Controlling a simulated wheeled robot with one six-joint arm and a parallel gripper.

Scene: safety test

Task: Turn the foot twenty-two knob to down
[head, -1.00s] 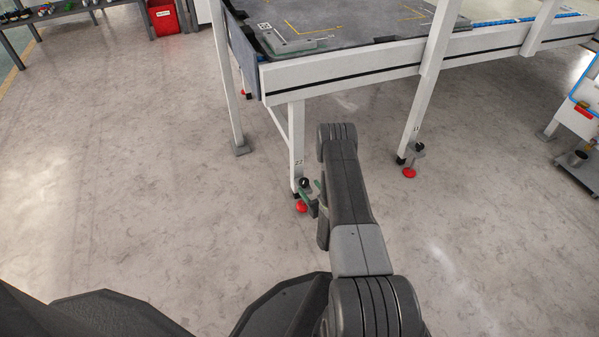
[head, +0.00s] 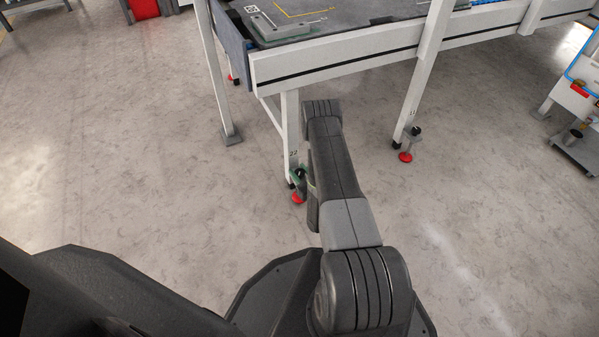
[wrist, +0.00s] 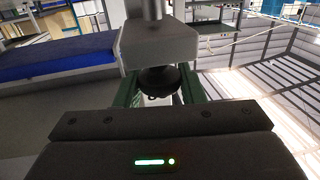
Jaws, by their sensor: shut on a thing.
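The table leg marked 22 (head: 290,120) stands at the near corner of a long white-framed table. Low on it are a small dark knob and a red foot pad (head: 297,198) on the floor. In the wrist view the black round knob (wrist: 158,81) sits under a grey bracket (wrist: 158,43), between the green fingers of my gripper (wrist: 160,90). My gripper is shut on the knob. In the head view my dark arm hides most of the gripper, and only a bit of green shows beside the leg. I cannot make out the knob's markings.
Another leg (head: 420,90) with its own red foot pad (head: 405,157) stands to the right. A further white leg (head: 217,75) stands to the left. The table's front rail (head: 340,63) runs above my arm. A cart (head: 575,135) is at the far right. The left floor is clear.

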